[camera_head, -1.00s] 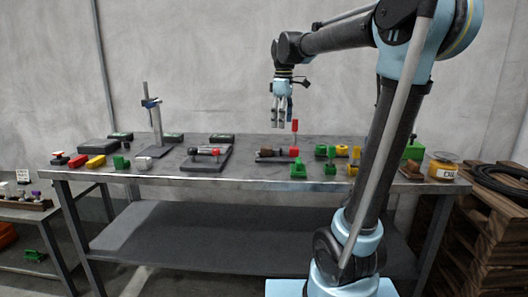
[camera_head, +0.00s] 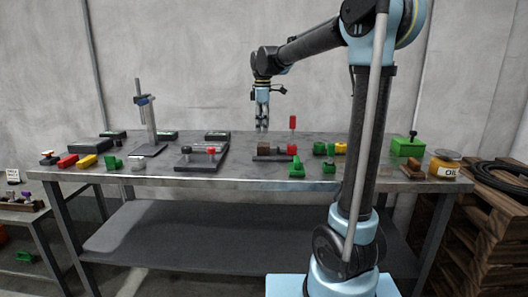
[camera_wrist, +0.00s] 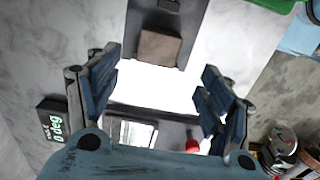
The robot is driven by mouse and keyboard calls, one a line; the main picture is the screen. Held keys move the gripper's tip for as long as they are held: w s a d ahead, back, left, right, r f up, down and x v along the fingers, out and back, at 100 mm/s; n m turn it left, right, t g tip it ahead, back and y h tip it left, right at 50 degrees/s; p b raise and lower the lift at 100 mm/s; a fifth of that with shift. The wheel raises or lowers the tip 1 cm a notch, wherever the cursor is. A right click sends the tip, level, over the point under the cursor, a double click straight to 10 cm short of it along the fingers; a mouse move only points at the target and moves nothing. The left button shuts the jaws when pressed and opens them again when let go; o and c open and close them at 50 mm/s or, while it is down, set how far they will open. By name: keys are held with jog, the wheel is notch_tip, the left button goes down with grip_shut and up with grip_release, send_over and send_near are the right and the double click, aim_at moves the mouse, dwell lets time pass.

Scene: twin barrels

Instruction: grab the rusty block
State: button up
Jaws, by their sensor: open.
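A brown, rust-coloured block (camera_wrist: 159,48) shows in the wrist view on a dark grey strip, beyond the gap between my fingers. In the head view a small brownish block (camera_head: 264,148) sits on the workbench just in front of and below my gripper; it looks like the same one. My gripper (camera_head: 262,128) points down above the back of the bench. In the wrist view its blue fingers (camera_wrist: 158,85) stand wide apart with nothing between them.
On the workbench (camera_head: 160,176), a red upright piece (camera_head: 292,122) and green parts (camera_head: 296,168) stand right of the brown block. A dark plate with black and red knobs (camera_head: 202,156) lies left. A tall stand (camera_head: 148,115) is farther left. A green box (camera_head: 407,147) is at the right.

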aim_at(264, 144)
notch_tip(264, 144, down, 4)
jog(key=shift+r, duration=0.2)
jog(key=shift+w+d+f, duration=0.1)
jog(key=shift+f, duration=1.25)
jog(key=shift+w+d+f, duration=0.1)
jog(key=shift+f, duration=1.2)
jog(key=c, duration=1.6)
jog(key=shift+c, duration=0.3)
